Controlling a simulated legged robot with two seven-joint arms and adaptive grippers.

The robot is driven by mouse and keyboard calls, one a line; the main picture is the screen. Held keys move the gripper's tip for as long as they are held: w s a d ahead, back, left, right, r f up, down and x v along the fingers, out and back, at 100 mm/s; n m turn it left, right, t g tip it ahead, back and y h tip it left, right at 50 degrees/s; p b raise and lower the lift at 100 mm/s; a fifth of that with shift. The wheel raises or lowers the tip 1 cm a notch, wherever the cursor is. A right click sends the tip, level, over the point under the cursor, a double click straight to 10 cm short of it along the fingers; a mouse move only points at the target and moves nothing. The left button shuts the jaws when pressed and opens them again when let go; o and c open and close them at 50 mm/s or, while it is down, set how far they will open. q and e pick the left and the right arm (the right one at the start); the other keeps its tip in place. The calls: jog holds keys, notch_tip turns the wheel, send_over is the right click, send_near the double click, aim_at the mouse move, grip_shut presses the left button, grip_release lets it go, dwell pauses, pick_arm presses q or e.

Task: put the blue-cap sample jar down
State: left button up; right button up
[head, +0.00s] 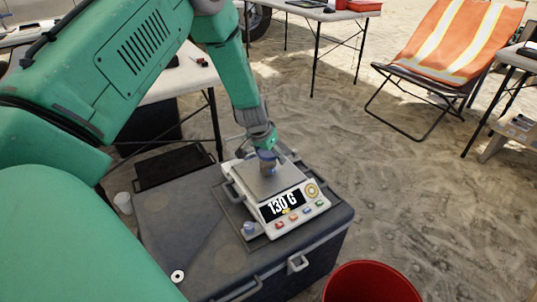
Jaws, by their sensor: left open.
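The scale's display reads 130 G. A second small item with a blue top (248,229) sits beside the scale's front left corner. My right gripper is not in view.
The scale stands on a dark grey case (190,255) with latches and a handle. A white cup (123,203) is left of it, and a white ring (178,276) lies near its front left. A red bucket (371,284) is at the front right. Sandy floor is open to the right.

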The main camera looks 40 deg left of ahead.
pick_arm(q)
jog(key=shift+s+d+r+p, duration=0.15)
jog(key=shift+d+r+p, duration=0.05)
jog(key=shift+r, duration=0.35)
jog(key=shift+s+d+r+p, duration=0.1)
jog(key=shift+d+r+p, duration=0.1)
jog(key=shift+r, duration=0.3)
jog(key=p+v, duration=0.3)
jog(key=v, duration=0.6)
jog(key=s+d+f+m+g, duration=0.1)
jog(key=s+d+f, duration=0.4)
jog(key=s+f, duration=0.15)
jog(key=s+d+f+g, duration=0.1)
jog(key=s+d+f, duration=0.4)
jog(key=s, duration=0.3)
jog(key=s+d+f+g, duration=0.1)
jog(key=s+d, duration=0.3)
jog(key=s, duration=0.4)
jog(key=s+d+f+m, duration=0.1)
jog(key=s+d+f, duration=0.2)
jog(key=s, duration=0.5)
jog(key=shift+s+d+g+h, duration=0.3)
jog(key=shift+s+d+g, duration=0.1)
jog(key=shift+d, duration=0.2)
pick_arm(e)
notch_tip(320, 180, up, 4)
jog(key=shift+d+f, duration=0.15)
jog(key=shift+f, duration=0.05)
